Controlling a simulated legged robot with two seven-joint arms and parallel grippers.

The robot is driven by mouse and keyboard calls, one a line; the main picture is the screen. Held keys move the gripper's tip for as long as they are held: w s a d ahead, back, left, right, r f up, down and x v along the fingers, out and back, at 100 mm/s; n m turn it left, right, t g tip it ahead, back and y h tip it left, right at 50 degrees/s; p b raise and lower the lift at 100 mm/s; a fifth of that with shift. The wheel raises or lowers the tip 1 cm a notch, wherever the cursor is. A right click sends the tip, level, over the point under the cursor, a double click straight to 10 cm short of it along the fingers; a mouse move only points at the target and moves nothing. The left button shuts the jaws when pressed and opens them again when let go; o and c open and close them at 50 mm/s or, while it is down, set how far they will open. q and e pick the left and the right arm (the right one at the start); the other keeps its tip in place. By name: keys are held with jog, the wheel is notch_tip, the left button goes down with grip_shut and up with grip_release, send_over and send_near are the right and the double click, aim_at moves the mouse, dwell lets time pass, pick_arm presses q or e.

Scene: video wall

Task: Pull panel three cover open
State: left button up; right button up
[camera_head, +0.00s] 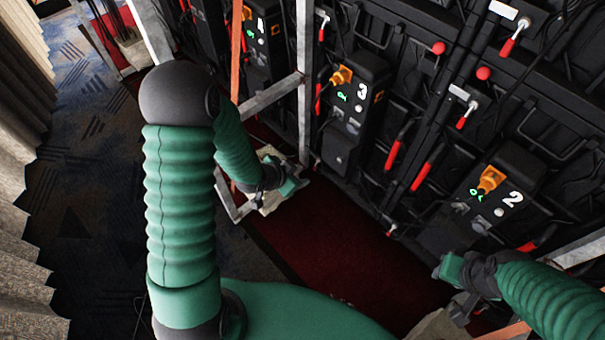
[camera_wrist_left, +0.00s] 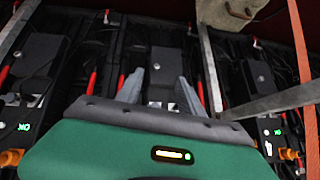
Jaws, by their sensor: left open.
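Panel three's black box (camera_head: 357,118) is on the back of the video wall in the head view, marked with a white 3, with an orange plug and a green display at its top. Its lower cover (camera_head: 338,148) looks closed. My left gripper (camera_head: 294,181) is open and empty, below and left of that box, apart from it. In the left wrist view, its two grey fingers (camera_wrist_left: 161,92) are spread toward a middle black box (camera_wrist_left: 164,72), whose number is hidden. My right gripper (camera_head: 452,272) is low on the right, near panel two; its jaws are unclear.
Panel two's box (camera_head: 490,205) stands at right, and another numbered box (camera_head: 262,40) at upper left. Metal frame posts (camera_head: 304,75) and an orange strap (camera_head: 236,50) stand beside panel three. Red-handled levers (camera_head: 393,154) line the wall. Red carpet (camera_head: 330,240) is clear below.

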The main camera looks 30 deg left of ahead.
pick_arm(q)
jog(key=shift+r, duration=0.4)
